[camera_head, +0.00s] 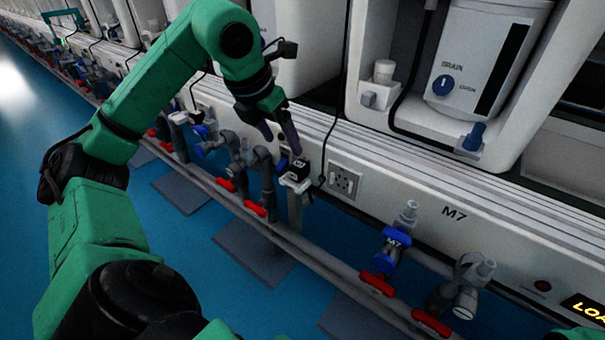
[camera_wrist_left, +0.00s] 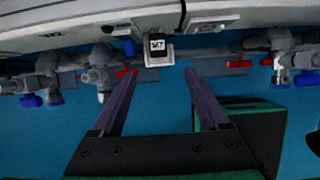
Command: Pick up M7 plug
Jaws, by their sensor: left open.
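The M7 plug (camera_head: 299,168) is a small black block with a white label. It sits on a light grey holder (camera_head: 296,185) in front of the long white panel, and a black cable hangs close by it. In the left wrist view the plug (camera_wrist_left: 157,44) shows at the top centre, label towards the camera. My left gripper (camera_head: 282,142) is open and empty, with its fingers pointing down just above and beside the plug. In the left wrist view its two fingers (camera_wrist_left: 161,74) are spread, with the plug beyond the tips, between their lines. My right gripper is not in view.
A pipe with red-handled valves (camera_head: 378,283) and grey fittings runs along the panel's foot. A socket (camera_head: 343,181) is right of the plug. A blue M7 valve (camera_head: 396,241) stands further right. White machines (camera_head: 480,80) rise behind. The blue floor (camera_head: 170,250) is clear apart from flat grey plates.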

